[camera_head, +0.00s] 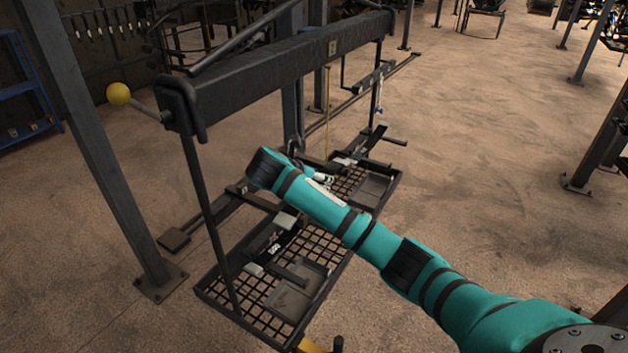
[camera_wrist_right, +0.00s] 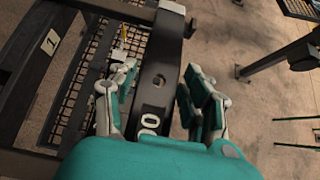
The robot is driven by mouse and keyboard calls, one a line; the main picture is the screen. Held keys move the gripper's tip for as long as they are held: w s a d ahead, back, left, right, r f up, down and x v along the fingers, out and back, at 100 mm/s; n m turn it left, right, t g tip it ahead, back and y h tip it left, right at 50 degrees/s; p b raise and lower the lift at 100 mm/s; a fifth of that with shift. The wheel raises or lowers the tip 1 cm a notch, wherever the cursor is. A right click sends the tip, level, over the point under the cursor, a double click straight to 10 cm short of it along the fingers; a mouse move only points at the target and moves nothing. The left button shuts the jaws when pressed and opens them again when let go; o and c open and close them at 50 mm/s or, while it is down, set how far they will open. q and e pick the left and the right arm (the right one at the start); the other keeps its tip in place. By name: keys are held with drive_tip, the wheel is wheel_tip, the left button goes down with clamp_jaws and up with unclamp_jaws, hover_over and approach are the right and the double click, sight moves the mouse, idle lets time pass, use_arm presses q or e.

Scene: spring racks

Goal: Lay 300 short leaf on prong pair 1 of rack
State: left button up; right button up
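In the right wrist view a dark, flat leaf (camera_wrist_right: 160,62) with a round hole runs upward between the fingers of my right gripper (camera_wrist_right: 160,90). White digits "00" show at its near end; the rest of that label is hidden. The fingers stand on both sides of the leaf with narrow gaps visible, so the gripper looks open around it. A dark bar with a tag "1" (camera_wrist_right: 50,42) is at left. In the head view my right gripper (camera_head: 320,180) is mostly hidden behind its teal arm, over the rack's lower part. My left gripper is out of view.
The dark rack's top beam (camera_head: 270,75) spans above, with a yellow ball (camera_head: 119,94) at its left end. A mesh tray (camera_head: 225,294) below carries several parts. A steel post (camera_head: 95,130) stands at left. The floor (camera_head: 480,150) at right is clear.

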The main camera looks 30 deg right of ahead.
drive_tip(key=o, duration=0.3)
drive_tip(key=shift+s, duration=0.1)
drive_tip(key=shift+o, duration=0.2)
drive_tip(key=shift+f, duration=0.2)
drive_tip(key=shift+s+a+r, duration=0.1)
drive_tip(key=shift+a+r, duration=0.25)
drive_tip(key=v, duration=0.6)
drive_tip(key=shift+s+a+r, duration=0.15)
drive_tip(key=shift+a+r, duration=0.05)
drive_tip(key=shift+r, duration=0.1)
